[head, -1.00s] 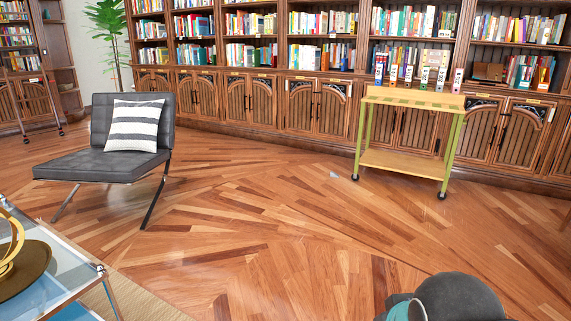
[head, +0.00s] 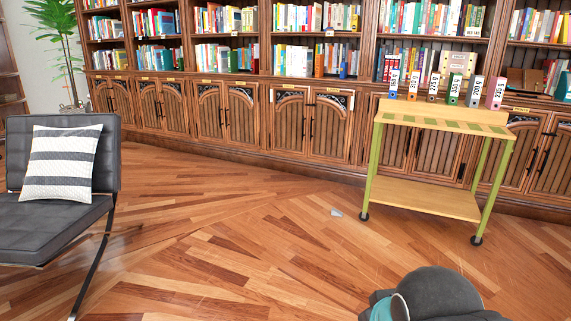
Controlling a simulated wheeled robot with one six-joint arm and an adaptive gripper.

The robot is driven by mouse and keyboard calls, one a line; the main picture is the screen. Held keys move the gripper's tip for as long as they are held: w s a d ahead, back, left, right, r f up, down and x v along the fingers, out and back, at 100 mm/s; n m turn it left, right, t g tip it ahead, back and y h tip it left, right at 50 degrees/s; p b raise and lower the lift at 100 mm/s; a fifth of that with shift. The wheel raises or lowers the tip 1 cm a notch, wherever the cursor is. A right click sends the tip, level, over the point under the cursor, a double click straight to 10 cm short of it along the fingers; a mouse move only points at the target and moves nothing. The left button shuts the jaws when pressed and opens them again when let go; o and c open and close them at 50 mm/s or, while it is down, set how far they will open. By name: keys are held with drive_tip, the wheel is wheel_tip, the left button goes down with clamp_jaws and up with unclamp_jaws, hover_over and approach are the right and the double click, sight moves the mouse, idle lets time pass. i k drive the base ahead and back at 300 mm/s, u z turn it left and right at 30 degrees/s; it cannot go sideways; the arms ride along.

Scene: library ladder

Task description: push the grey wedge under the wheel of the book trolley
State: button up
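The book trolley (head: 430,198) stands in front of the bookcase, right of centre in the head view. It has green legs, a wooden top and lower shelf, and dark wheels. Its front left wheel (head: 363,216) and front right wheel (head: 476,240) rest on the floor. The small grey wedge (head: 337,212) lies on the floor just left of the front left wheel, with a gap between them. Part of my arm shows at the bottom right. My gripper's fingers are not in view.
Several numbered binders (head: 455,88) stand on the trolley's top. A dark chair (head: 45,225) with a striped cushion (head: 60,163) is at the left. A wooden bookcase (head: 225,115) runs along the back.

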sight(334, 212)
drive_tip(key=z, duration=0.2)
drive_tip(key=i, duration=1.35)
drive_tip(key=z, duration=0.2)
